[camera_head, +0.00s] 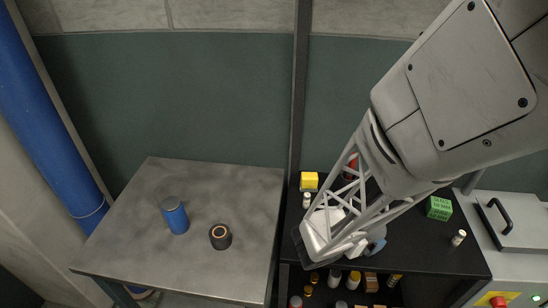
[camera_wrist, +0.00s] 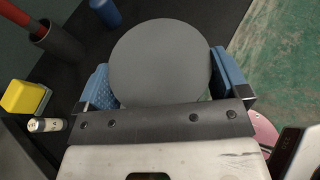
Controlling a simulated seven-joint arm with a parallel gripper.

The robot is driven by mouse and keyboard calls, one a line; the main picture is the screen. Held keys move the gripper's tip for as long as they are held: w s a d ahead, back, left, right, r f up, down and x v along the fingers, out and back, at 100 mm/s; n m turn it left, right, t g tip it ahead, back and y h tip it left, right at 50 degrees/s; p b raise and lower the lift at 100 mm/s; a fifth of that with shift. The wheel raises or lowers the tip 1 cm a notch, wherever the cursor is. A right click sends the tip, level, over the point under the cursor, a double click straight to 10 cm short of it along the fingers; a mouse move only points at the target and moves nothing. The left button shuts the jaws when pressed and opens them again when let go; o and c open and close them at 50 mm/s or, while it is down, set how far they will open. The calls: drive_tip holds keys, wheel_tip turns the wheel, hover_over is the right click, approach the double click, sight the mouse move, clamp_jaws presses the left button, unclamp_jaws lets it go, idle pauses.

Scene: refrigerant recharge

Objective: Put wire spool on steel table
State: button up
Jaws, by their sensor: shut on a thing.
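My gripper (camera_wrist: 162,88) is shut on a round grey disc, which I take to be the flange of the wire spool (camera_wrist: 160,60). Its blue fingers sit on either side of it in the wrist view, and any wire is hidden. In the head view my gripper (camera_head: 372,246) is over the black shelf unit at right, and the spool is mostly hidden behind my wrist. The steel table (camera_head: 135,235) stands at left, apart from my gripper.
The black shelf unit (camera_head: 440,262) carries a yellow box (camera_head: 309,181), a white bottle (camera_head: 306,200) and a green box (camera_head: 439,208). Several bottles stand on its lower level. A dark post (camera_head: 298,90) rises behind the gap between tables. The steel table's back and left are clear.

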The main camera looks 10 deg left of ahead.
drive_tip(key=w+a+r+n+t+y, duration=0.1)
drive_tip(key=w+a, duration=0.3)
drive_tip(key=a, duration=0.9)
drive_tip(key=w+a+r+n+t+y, duration=0.1)
drive_tip(key=w+a+n+t+y, duration=0.1)
drive_tip(key=a, duration=1.1)
drive_tip(key=w+a+r+n+t+y, duration=0.2)
drive_tip(key=w+a+n+y, duration=0.1)
drive_tip(key=a, duration=1)
drive_tip(key=w+n, duration=0.1)
drive_tip(key=w, duration=0.1)
drive_tip(key=shift+w+a, duration=0.15)
drive_tip(key=shift+w, duration=0.25)
drive_tip(key=shift+f, duration=2)
drive_tip(key=shift+f, duration=2)
drive_tip(key=shift+f, duration=0.1)
